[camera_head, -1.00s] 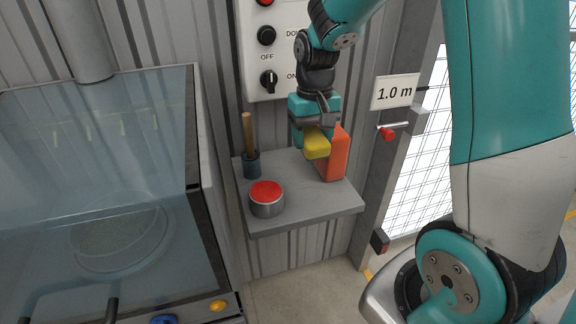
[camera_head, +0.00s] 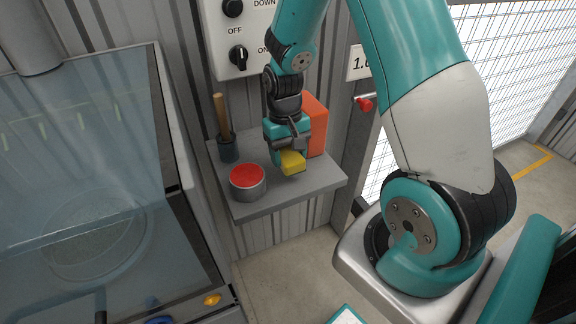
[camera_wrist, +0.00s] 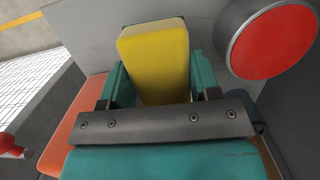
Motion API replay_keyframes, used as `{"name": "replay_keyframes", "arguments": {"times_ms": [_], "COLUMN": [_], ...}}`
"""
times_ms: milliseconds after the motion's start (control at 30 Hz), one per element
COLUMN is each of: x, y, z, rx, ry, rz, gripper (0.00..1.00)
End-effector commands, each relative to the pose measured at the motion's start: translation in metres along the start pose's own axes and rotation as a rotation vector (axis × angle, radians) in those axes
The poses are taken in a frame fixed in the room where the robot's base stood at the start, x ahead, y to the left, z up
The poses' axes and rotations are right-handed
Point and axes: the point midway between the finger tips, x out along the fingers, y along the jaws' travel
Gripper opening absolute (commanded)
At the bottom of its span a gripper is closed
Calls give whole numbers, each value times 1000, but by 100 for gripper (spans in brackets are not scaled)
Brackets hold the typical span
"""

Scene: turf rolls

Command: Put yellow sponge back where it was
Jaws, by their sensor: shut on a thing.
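The yellow sponge (camera_head: 292,162) is a small block held between the fingers of my gripper (camera_head: 290,152). In the wrist view the yellow sponge (camera_wrist: 155,58) sits between the two teal fingers of my gripper (camera_wrist: 158,82), with its far end sticking out past them. The gripper is over the grey shelf (camera_head: 270,203), in front of the orange block and right of the red-topped tin. I cannot tell whether the sponge touches the shelf.
An orange block (camera_head: 316,125) stands at the shelf's back right. A round tin with a red top (camera_head: 248,180) is at the front left. A dark cup with a wooden handle (camera_head: 227,148) stands behind it. A control panel (camera_head: 236,45) is on the wall above.

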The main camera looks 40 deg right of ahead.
Motion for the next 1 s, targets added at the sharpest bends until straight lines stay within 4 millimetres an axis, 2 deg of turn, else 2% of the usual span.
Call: {"name": "replay_keyframes", "arguments": {"times_ms": [300, 633, 667, 767, 1000], "x": [38, 42, 42, 41, 41], "y": [-1, -1, -1, -1, -1], "z": [-6, -6, -7, -6, -6], "rx": [-2, -2, -2, -2, -2], "ry": [-1, 1, 1, 1, 1], "rz": [0, 0, 0, 0, 0], "gripper": [35, 35, 59, 82, 82]}}
